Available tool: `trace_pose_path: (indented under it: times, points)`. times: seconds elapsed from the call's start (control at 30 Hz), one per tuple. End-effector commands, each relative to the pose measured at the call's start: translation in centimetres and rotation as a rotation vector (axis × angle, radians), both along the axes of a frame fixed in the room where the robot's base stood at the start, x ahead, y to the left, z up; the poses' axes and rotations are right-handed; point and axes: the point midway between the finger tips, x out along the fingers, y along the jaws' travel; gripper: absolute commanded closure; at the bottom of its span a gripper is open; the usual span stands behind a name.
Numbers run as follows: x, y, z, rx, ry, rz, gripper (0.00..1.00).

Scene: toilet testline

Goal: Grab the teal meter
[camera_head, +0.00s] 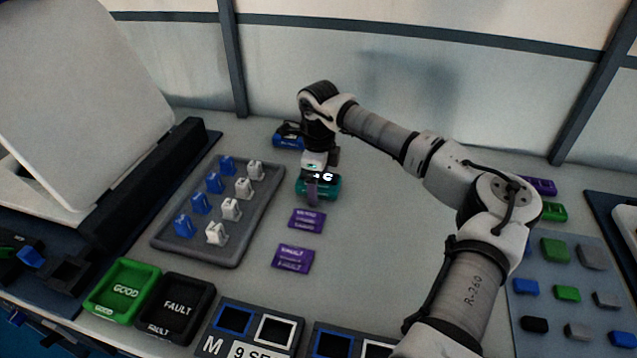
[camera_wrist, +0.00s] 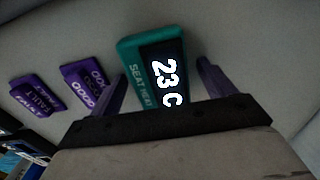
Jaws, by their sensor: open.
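The teal meter (camera_head: 328,191) lies on the table near its middle, below my gripper (camera_head: 314,189). In the wrist view the teal meter (camera_wrist: 131,62) shows a dark screen reading "23 C" and the lettering "SEAT HEAT" on its casing. My gripper (camera_wrist: 165,85) is open, with one purple finger on each side of the meter. The lower part of the meter is hidden behind the gripper's dark body. I cannot tell whether the fingers touch it.
Two purple tags (camera_head: 307,220) (camera_head: 293,257) lie in front of the meter. A grey tray (camera_head: 165,239) with blue and white pieces is to the left. A blue device (camera_head: 287,141) lies behind. Green GOOD (camera_head: 123,290) and black FAULT (camera_head: 176,307) bins stand at the front left.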

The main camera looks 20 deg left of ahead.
Motion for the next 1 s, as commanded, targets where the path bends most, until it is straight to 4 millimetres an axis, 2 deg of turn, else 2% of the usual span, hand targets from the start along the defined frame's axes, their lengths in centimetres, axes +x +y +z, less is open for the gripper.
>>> trace_pose_path:
  times: [0.13, 0.57, 0.87, 1.0]
  points:
    - [0.0, 0.0, 0.0, 0.000, 0.000, 0.000, 0.18]
    - [0.0, 0.0, 0.0, 0.001, 0.000, 0.000, 0.73]
    - [0.0, 0.0, 0.3, 0.001, -0.001, 0.000, 0.73]
    - [0.1, 0.0, 1.3, 0.002, -0.002, 0.000, 0.73]
